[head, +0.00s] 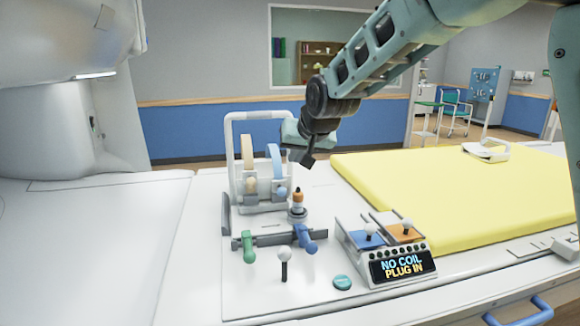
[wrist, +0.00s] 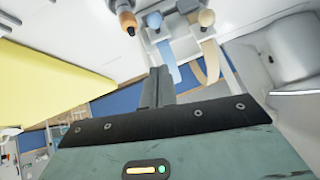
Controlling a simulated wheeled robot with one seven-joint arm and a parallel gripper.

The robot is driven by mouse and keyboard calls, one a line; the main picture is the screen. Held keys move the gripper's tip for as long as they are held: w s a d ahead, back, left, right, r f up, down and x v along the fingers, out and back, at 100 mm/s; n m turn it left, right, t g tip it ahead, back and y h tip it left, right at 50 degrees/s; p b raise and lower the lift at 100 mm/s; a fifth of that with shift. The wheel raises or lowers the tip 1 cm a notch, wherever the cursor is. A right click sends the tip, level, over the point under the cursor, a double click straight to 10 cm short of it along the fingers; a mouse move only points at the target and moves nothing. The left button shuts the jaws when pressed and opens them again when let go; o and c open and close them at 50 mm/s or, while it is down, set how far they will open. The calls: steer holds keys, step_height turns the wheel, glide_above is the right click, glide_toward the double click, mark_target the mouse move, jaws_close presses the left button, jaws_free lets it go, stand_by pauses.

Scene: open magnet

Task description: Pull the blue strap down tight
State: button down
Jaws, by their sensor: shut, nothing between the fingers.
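The blue strap (head: 275,165) hangs over the white frame at the back of the panel, with a light-blue end knob (head: 281,192) below it. A tan strap (head: 247,155) hangs beside it on the left. In the wrist view, the shut fingers (wrist: 158,75) point toward the blue strap (wrist: 169,62). The tan strap (wrist: 211,62) lies to its right there.
An orange-tipped plug (head: 297,196) stands just in front of the straps. Green (head: 248,246) and blue (head: 306,240) handles, a white-knobbed lever (head: 284,262) and a box reading "NO COIL PLUG IN" (head: 403,266) are nearer. A yellow pad (head: 440,195) lies to the right.

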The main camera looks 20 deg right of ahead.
steer(key=v, duration=0.4)
stand_by(0.4)
steer(key=s+a+f+n+g+y+p, duration=0.15)
steer(key=s+a+f, duration=0.3)
steer(key=s, duration=0.45)
steer(key=s+a+f+n+g, duration=0.3)
steer(key=s+a, duration=0.2)
steer(key=s, duration=0.4)
steer(key=s+f+n+g+h, duration=0.1)
steer(key=s+f+n+g, duration=0.1)
steer(key=s, duration=0.7)
steer(key=s+d+f+n+g+h+p, duration=0.1)
steer(key=s+f+n+g, duration=0.1)
steer(key=s, duration=0.8)
steer(key=shift+s+d+f+n, duration=0.25)
steer(key=shift+f+n, duration=0.3)
